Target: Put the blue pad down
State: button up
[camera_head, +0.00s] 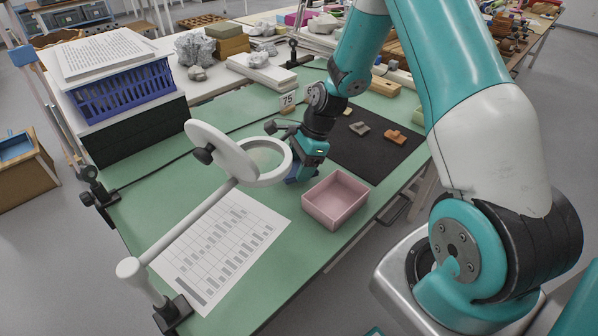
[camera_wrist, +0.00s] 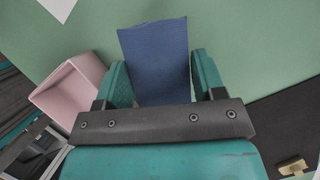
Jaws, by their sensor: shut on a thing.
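The blue pad (camera_wrist: 156,62) is between the two fingers of my gripper (camera_wrist: 160,85) in the wrist view, and the fingers are shut on it. In the head view my gripper (camera_head: 300,172) is low over the green table, just behind and left of the pink box. Only a small part of the blue pad (camera_head: 291,180) shows there, beside the fingers. I cannot tell whether the pad touches the table.
The open pink box (camera_head: 335,199) stands right beside my gripper. A magnifier (camera_head: 262,160) on a stand and a printed sheet (camera_head: 222,243) are to the left. A black mat (camera_head: 372,150) with several sherds lies to the right. Green table (camera_head: 150,200) is bare at left.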

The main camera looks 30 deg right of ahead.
jog(key=shift+f, duration=1.25)
jog(key=shift+f, duration=0.15)
jog(key=o, duration=0.9)
jog(key=v, duration=1.2)
